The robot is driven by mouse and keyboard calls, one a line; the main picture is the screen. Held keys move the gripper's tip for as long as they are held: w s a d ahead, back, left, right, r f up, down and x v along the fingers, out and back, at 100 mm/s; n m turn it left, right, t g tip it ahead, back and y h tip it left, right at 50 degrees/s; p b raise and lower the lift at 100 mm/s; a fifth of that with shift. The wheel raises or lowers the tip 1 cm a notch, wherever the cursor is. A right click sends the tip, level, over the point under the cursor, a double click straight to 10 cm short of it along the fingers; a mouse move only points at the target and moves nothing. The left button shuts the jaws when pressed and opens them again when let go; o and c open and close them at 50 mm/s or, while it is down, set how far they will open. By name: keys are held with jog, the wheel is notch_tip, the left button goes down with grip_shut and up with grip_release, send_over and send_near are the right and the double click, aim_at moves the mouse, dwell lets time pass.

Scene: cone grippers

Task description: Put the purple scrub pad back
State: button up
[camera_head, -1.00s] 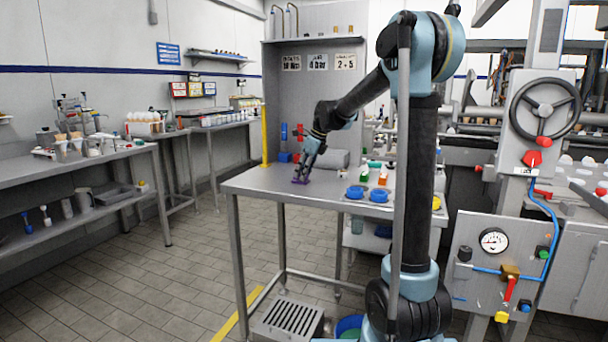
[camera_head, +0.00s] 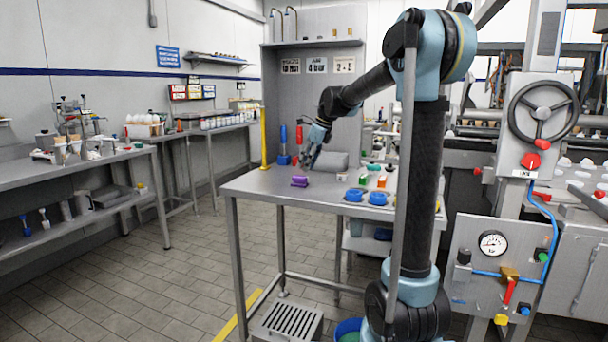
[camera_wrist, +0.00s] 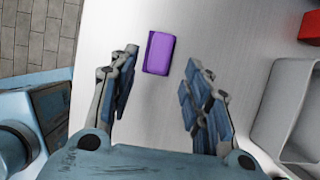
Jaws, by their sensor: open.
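The purple scrub pad (camera_head: 300,182) lies on the steel table (camera_head: 262,186), toward its left side. In the wrist view the purple pad (camera_wrist: 159,53) lies flat on the table, ahead of the fingertips and between their lines, nearer the left finger. My gripper (camera_head: 309,160) is above the table, a little above and to the right of the pad, apart from it. In the wrist view my gripper (camera_wrist: 160,80) is open with nothing between the fingers.
A grey holder (camera_wrist: 293,115) and a red object (camera_wrist: 311,27) are at the right in the wrist view. Two blue rings (camera_head: 366,196) and small bottles (camera_head: 382,181) stand to the right on the table.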

jog(key=w+v, duration=0.1)
jog(key=v, duration=0.5)
jog(key=s+d+f+n+h, duration=0.1)
jog(key=s+d+f+n, duration=0.15)
jog(key=s, duration=0.35)
jog(key=s+d+f+n, duration=0.1)
jog(key=s+d+n, duration=0.25)
jog(key=s, duration=0.25)
jog(key=s+d+f+n+h, duration=0.1)
jog(key=s+d+f+n, duration=0.3)
jog(key=s+f, duration=0.4)
jog(key=s+d+f+n+h, duration=0.1)
jog(key=s+d+f+n, duration=0.3)
jog(key=s+f+n, duration=0.2)
jog(key=s+d+f+n+h, duration=0.1)
jog(key=s+d+f+n, duration=0.4)
jog(key=s+f, duration=0.5)
jog(key=s+n, duration=0.1)
jog(key=s, duration=0.3)
jog(key=shift+t, duration=0.3)
jog(key=shift+d, duration=0.1)
